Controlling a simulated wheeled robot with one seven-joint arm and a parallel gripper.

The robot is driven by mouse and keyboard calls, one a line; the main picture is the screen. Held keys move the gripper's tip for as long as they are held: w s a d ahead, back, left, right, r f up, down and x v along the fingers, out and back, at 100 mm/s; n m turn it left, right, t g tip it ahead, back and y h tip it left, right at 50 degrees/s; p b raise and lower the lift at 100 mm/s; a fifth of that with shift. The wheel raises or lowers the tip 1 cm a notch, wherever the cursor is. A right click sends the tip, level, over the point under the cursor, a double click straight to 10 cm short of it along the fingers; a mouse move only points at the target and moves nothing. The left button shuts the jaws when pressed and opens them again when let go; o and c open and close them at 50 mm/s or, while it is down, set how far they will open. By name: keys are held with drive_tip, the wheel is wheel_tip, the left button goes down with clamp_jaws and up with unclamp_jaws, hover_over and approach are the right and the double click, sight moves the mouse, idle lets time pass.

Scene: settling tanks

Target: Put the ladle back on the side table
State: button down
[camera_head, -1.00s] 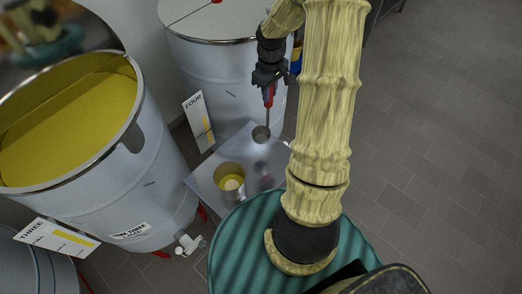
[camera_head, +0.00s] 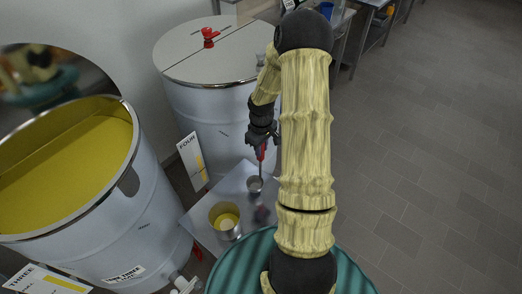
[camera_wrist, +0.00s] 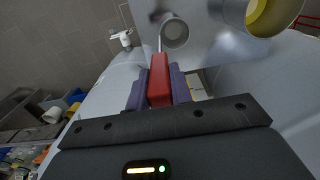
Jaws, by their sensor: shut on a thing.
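My gripper (camera_head: 262,147) is shut on the red handle of the ladle (camera_head: 255,184), which hangs with its small grey metal cup down. In the wrist view the red handle (camera_wrist: 159,82) sits between the two purple fingers, with the cup (camera_wrist: 174,33) beyond it. The side table (camera_head: 202,213) is a grey shiny plate. The ladle's cup is over its far part; I cannot tell whether it touches the top. A metal pot (camera_head: 226,222) with yellow contents stands on the table, nearer and left of the ladle.
An open drum of yellow liquid (camera_head: 70,170) stands at the left. A closed drum (camera_head: 205,100) stands behind the table, with a card marked FOUR (camera_head: 192,160) beside it. Workbenches (camera_head: 358,30) are at the back. The floor (camera_head: 440,160) at the right is clear.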

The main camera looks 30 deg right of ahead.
drive_tip(key=shift+f, duration=1.15)
drive_tip(key=shift+f, duration=0.2)
drive_tip(key=c, duration=1.3)
unclamp_jaws()
drive_tip(key=shift+o, duration=0.2)
drive_tip(key=shift+r, duration=0.1)
wheel_tip(320, 180, up, 12)
drive_tip(key=b, duration=0.3)
drive_tip(key=shift+r, duration=0.15)
